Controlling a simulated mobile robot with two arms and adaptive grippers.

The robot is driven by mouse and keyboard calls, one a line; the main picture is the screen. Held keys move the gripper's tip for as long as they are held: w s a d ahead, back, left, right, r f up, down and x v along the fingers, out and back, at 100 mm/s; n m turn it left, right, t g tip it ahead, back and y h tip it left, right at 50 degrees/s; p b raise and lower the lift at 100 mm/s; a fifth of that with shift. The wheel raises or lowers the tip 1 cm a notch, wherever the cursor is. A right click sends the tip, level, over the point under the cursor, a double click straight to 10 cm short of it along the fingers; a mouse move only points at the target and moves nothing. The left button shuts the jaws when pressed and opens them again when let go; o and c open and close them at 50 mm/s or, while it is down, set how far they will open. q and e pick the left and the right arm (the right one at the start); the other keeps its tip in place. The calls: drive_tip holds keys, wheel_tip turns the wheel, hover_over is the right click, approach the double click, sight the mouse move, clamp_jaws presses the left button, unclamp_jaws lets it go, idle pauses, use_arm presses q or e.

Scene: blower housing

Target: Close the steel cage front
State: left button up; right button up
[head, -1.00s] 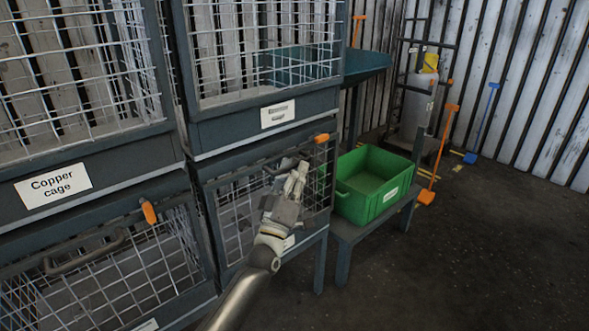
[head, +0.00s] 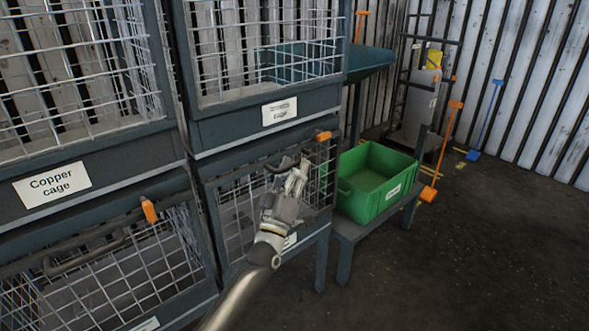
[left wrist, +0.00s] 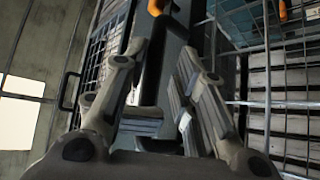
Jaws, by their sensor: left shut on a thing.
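My left gripper (head: 292,182) is at the mesh front (head: 240,212) of the lower right cage in the head view. Its fingers are shut at the dark handle (head: 276,166) near the top of that front; the fingers hide part of the handle and the mesh. In the left wrist view the two fingers (left wrist: 155,100) reach forward, and the exact contact is hard to see. I cannot read a steel label; the card below the gripper is mostly covered. An orange latch (head: 323,136) sits above that front's right corner. My right gripper is not in view.
The Copper cage label (head: 53,184) is on the upper left cage. The lower left mesh front (head: 110,280) has another orange latch (head: 149,210). A green bin (head: 374,182) stands on a low bench just right of the gripper. The floor at right is clear.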

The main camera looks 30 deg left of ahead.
use_arm(q)
drive_tip(key=shift+s+a+r+y, duration=0.3)
drive_tip(key=shift+s+r, duration=0.05)
drive_tip(key=shift+r, duration=0.25)
drive_tip(key=f+v, duration=0.1)
drive_tip(key=v, duration=1.1)
drive_tip(key=shift+w+d, duration=0.15)
drive_tip(key=shift+w, duration=0.2)
drive_tip(key=shift+f, duration=0.15)
